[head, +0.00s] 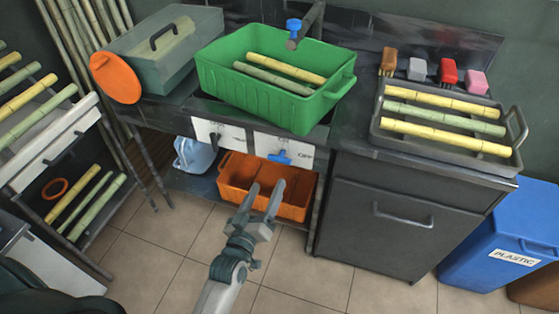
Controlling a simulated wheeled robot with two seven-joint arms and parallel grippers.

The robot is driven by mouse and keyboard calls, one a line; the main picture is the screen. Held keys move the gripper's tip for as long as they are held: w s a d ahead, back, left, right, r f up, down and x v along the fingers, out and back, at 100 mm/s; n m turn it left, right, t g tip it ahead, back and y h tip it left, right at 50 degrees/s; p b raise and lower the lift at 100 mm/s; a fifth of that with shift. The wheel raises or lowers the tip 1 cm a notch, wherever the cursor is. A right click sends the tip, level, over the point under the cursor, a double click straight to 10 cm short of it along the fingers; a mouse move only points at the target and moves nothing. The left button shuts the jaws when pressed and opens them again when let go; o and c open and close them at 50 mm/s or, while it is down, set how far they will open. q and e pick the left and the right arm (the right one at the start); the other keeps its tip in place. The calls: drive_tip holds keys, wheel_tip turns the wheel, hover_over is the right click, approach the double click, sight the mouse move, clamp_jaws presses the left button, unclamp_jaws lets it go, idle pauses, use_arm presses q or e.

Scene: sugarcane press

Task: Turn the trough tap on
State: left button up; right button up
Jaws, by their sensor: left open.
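A tap (306,22) with a blue handle (293,25) stands at the back, its spout over the green basin. A second blue tap handle (280,157) sits below the basin, on a white panel (283,147) marked OFF at its right. Another white panel (219,134) is to its left, its writing unclear. My left gripper (266,187) is open and empty, pointing up in the picture, in front of the orange bin and just below the lower blue handle, apart from it. My right gripper is out of view.
The green basin (220,88) and a grey tray (389,150) hold cane pieces. The orange bin (236,184) is under the lower handle. A pale blue jug (193,155) stands left on the low shelf. A dark cabinet (385,228) stands right; the tiled floor in front is clear.

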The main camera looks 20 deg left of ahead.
sight(280, 160)
use_arm(q)
drive_tip(key=w, duration=1.1)
drive_tip(key=shift+w+d, duration=0.2)
drive_tip(key=shift+w, duration=0.2)
